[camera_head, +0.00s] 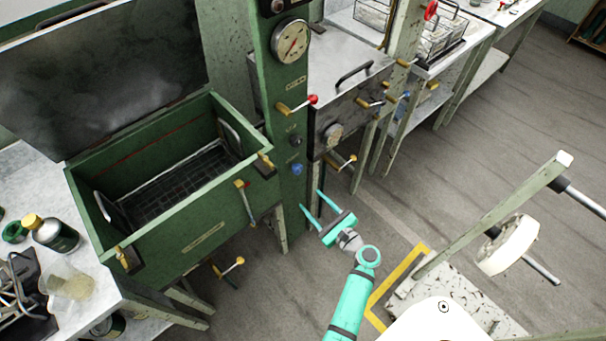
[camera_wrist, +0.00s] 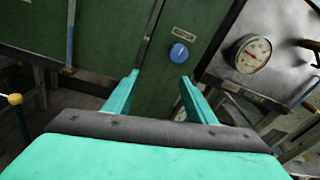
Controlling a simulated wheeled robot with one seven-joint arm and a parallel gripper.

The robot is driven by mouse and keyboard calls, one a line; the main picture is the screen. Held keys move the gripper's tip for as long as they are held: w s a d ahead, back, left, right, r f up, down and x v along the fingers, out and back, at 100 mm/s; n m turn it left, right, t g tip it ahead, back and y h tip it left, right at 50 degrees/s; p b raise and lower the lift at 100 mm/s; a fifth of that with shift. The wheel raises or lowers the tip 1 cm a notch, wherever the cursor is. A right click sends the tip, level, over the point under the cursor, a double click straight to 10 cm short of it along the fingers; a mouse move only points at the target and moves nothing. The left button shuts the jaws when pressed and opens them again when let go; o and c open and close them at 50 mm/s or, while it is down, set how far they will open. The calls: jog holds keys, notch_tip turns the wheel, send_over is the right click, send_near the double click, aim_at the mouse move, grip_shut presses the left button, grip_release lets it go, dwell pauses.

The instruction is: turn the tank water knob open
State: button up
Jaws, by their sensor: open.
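A round blue knob (camera_head: 297,169) sits low on the front of the green column, below a black knob (camera_head: 295,141). In the wrist view the blue knob (camera_wrist: 179,53) shows under a small label plate that I cannot read for sure. It has a pale mark on its face. My gripper (camera_head: 310,200) is open and empty, its teal fingers pointing toward the column just below and right of the blue knob. In the wrist view the fingertips (camera_wrist: 159,77) are spread apart, with the knob beyond them near the right finger. They appear clear of the knob.
An open green tank (camera_head: 205,245) stands left, with brass-handled valves. A metal tank with its own dial (camera_head: 334,135) stands right. Floor is free right of the column; a wheeled reel stand (camera_head: 490,210) is further right.

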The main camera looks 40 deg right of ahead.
aim_at(299, 171)
jog(key=shift+m+t, duration=0.4)
jog(key=w+d, duration=0.1)
jog(key=w, duration=0.2)
jog(key=w+d+r, duration=0.1)
jog(key=w, duration=0.3)
jog(key=w+d+r, duration=0.1)
jog(key=w, duration=0.2)
jog(key=shift+w+r, duration=0.25)
jog(key=shift+w, duration=0.1)
jog(key=shift+s, duration=0.1)
jog(key=c, duration=1)
